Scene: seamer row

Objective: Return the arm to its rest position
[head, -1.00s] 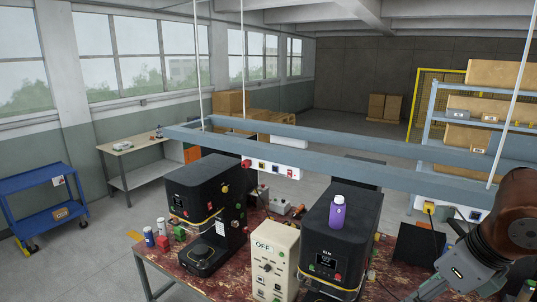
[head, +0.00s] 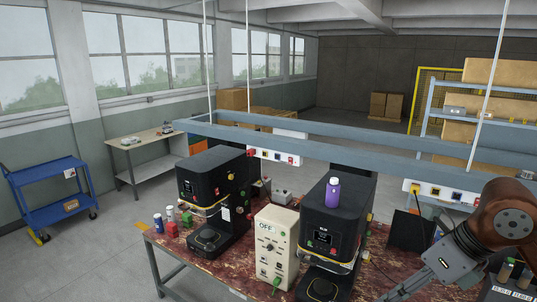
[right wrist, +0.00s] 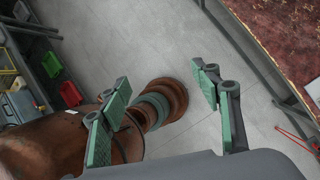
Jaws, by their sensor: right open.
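My right arm comes in at the right edge of the head view, over the right part of the worktable. Its gripper is out of the head view's lower edge or too cut off to make out there. In the right wrist view my right gripper (right wrist: 160,112) is open, with its green finger pads wide apart and nothing between them. Behind the fingers lie the grey floor and rust-brown and grey parts of my own body. The table's worn red top (right wrist: 287,35) is at the upper right of that view, apart from the fingers. My left gripper is not in view.
The worktable (head: 215,268) bears two black seamer machines (head: 212,180) (head: 338,215), a cream control box (head: 275,245) marked OFF and several cans. A purple bottle (head: 333,192) stands on the right machine. A blue-grey overhead rail (head: 350,172) crosses above. A blue cart (head: 48,190) is at left.

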